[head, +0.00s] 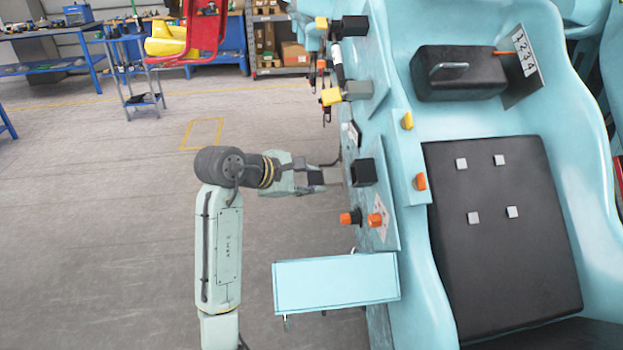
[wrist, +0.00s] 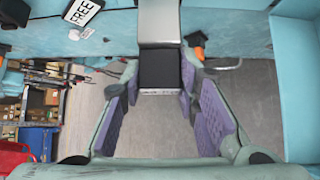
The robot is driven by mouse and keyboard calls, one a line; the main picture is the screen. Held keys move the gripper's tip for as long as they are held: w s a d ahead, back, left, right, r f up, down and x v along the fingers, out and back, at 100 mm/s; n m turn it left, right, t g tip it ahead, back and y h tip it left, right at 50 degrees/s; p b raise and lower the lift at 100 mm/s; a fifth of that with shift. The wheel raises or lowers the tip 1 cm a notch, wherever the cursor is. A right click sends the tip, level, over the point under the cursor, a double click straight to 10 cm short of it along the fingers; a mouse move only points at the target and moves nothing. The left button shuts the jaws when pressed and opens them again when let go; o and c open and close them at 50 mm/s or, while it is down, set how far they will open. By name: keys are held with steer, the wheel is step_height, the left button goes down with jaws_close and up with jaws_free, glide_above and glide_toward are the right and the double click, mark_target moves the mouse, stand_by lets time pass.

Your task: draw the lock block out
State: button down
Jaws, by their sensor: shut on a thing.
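My gripper (head: 318,180) reaches from the left to the light-blue side panel of the coaster car. In the wrist view my gripper (wrist: 161,82) has its two purple-padded fingers on either side of a block with a grey upper part and a dark end, which I take as the lock block (wrist: 160,68). The fingertips close on its dark end. In the head view a black housing (head: 363,172) sits on the panel just right of the fingertips, with a short grey piece between them. How deep the block sits in the housing cannot be seen.
Two orange knobs (head: 362,218) stand below the housing. A light-blue flap (head: 335,283) juts out lower down. Yellow-and-black fittings (head: 335,95) stick out above. A FREE label (wrist: 82,12) shows in the wrist view. Open floor (head: 130,220) lies left of the panel.

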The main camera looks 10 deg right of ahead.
steer(key=a+p, duration=0.2)
steer(key=a, duration=0.3)
steer(key=shift+a, duration=0.35)
steer(key=shift+f, duration=0.1)
